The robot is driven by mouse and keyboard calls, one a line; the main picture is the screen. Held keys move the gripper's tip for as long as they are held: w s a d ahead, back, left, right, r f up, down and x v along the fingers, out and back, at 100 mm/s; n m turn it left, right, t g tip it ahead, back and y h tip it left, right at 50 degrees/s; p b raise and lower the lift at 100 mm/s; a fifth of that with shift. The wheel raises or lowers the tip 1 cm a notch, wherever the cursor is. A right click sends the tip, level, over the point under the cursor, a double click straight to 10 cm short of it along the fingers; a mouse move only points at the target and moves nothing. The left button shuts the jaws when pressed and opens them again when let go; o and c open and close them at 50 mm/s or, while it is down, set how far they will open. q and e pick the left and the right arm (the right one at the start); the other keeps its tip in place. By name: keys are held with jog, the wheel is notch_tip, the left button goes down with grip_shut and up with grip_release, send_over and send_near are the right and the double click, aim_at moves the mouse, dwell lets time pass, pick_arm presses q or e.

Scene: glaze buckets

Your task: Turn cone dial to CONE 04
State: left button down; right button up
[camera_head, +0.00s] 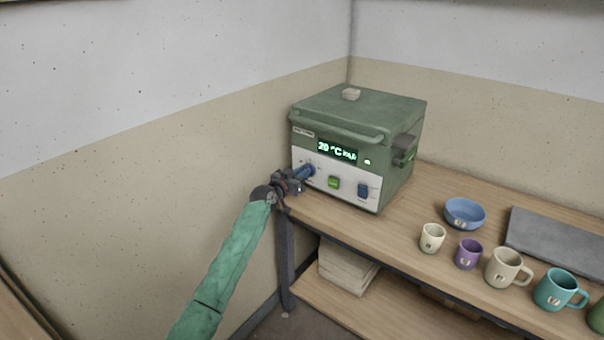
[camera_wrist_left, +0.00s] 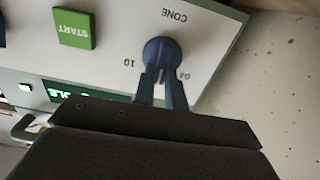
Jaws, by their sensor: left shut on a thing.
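The cone dial (camera_wrist_left: 162,52) is a round blue knob on the pale front panel of the green kiln (camera_head: 352,115). In the left wrist view the word CONE is printed by it, with a mark that looks like 10 on one side and a partly covered mark on the other. My left gripper (camera_head: 303,172) reaches the dial at the left of the panel. Its fingers (camera_wrist_left: 160,90) are shut on the dial and hide part of it. Which mark the dial points to cannot be told. My right gripper is not in view.
A green START button (camera_head: 334,182) and a blue switch (camera_head: 363,191) sit right of the dial. The kiln stands on a wooden bench (camera_head: 400,225). A blue bowl (camera_head: 464,213), several cups and mugs, and a grey slab (camera_head: 555,240) lie to the right.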

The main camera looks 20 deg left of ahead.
pick_arm(q)
jog(key=n, duration=0.3)
jog(key=n+p, duration=0.1)
jog(key=n, duration=0.3)
jog(key=a+n+p, duration=0.1)
jog(key=n, duration=0.3)
jog(key=shift+w+f, duration=0.2)
jog(key=shift+f, duration=0.05)
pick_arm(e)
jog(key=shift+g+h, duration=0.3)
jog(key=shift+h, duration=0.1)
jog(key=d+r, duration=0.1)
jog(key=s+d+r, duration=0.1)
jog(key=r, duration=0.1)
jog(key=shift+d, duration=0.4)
pick_arm(q)
jog(key=shift+n, duration=0.4)
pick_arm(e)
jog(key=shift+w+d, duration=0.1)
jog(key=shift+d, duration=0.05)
pick_arm(q)
jog(key=c, duration=1.4)
grip_release()
jog(key=shift+c, duration=0.2)
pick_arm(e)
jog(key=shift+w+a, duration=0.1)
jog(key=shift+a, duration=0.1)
pick_arm(q)
jog(key=shift+s, duration=0.1)
